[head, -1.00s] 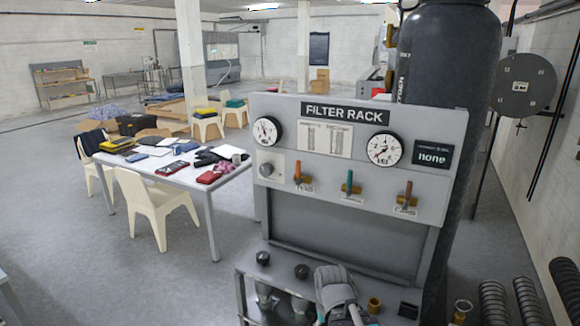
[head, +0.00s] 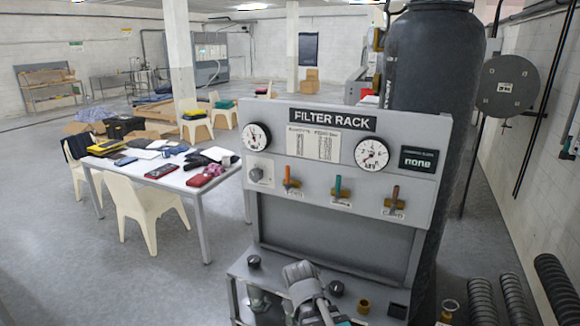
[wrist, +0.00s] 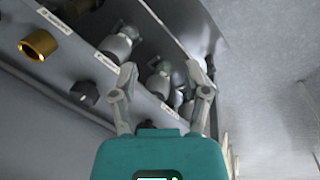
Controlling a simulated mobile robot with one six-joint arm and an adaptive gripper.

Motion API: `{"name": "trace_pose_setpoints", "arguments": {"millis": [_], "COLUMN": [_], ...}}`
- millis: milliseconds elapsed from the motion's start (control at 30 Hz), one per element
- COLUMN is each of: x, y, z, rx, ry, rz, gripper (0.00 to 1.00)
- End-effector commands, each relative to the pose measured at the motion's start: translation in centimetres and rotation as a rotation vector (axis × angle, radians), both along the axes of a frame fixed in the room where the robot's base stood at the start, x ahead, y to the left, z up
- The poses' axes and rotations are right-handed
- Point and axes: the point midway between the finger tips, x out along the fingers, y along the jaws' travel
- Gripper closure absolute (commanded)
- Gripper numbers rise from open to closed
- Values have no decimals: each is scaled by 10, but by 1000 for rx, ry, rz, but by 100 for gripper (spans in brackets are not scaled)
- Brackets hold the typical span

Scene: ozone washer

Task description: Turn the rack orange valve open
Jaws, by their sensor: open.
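The filter rack (head: 330,240) is a grey panel with three lever valves in a row. The valve with the bright orange lever (head: 290,182) is at the left, its lever roughly upright. A teal valve (head: 339,188) is in the middle and a brownish-orange one (head: 394,198) at the right. My gripper (head: 298,270) is below the panel, over the rack's lower shelf, well under the orange valve and apart from it. In the wrist view my gripper (wrist: 161,72) has its fingers apart with nothing held. The orange valve is not visible in the wrist view.
A dark cylinder (head: 432,70) stands behind the rack. A cluttered table (head: 185,180) and chairs stand left. Coiled springs (head: 515,298) are lower right.

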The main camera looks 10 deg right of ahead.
Motion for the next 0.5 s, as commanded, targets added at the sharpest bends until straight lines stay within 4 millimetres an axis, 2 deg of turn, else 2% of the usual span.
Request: {"name": "trace_pose_setpoints", "arguments": {"millis": [33,167,300,500], "x": [10,32,58,97], "y": [0,-5,-6,6], "z": [16,45,84,148], "rx": [-54,-224,-434,-749], "ry": [-4,-3,23,111], "rz": [66,270,505,827], "gripper": [40,40,40,40]}}
